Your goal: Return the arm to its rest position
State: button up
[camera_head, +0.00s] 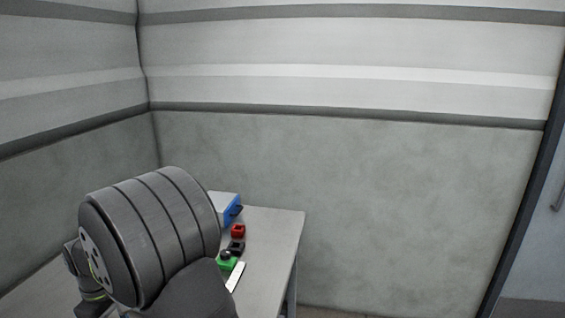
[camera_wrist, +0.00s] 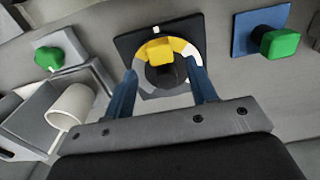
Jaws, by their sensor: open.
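In the wrist view my gripper (camera_wrist: 162,74) is open, with its two blue fingers spread and nothing held between them. A round dial with a yellow block and a dark centre (camera_wrist: 164,72) shows between and beyond the fingers, on a black square plate (camera_wrist: 126,45). I cannot tell how far the fingertips are from it. In the head view my own dark grey arm fills the lower left, above the table (camera_head: 277,226). My gripper is hidden there.
The wrist view shows a green block (camera_wrist: 281,43) on a blue plate (camera_wrist: 246,32), a green knob (camera_wrist: 48,58) and a white cylinder (camera_wrist: 70,106) by a grey box. The head view shows a blue-and-white box (camera_head: 226,205) and a red block (camera_head: 238,230). The table's right side is bare.

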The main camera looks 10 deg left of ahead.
notch_tip(320, 180, up, 7)
notch_tip(320, 180, down, 12)
jog(key=shift+r, duration=0.25)
jog(key=r, duration=0.3)
jog(key=d+r, duration=0.1)
jog(key=r, duration=0.1)
jog(key=shift+w, duration=0.35)
jog(key=w+d+r, duration=0.5)
jog(key=d+r, duration=0.1)
jog(key=d, duration=0.4)
jog(key=s+d+f, duration=0.3)
jog(key=s+d, duration=0.1)
jog(key=d, duration=0.7)
jog(key=s+a+f, duration=0.2)
jog(key=a, duration=0.1)
jog(key=s+a+f, duration=0.1)
jog(key=a+f, duration=0.2)
jog(key=s+a+f, duration=0.2)
jog(key=a, duration=0.2)
jog(key=shift+s+f, duration=0.2)
jog(key=shift+s, duration=0.1)
jog(key=shift+d+f, duration=0.1)
jog(key=shift+f, duration=0.6)
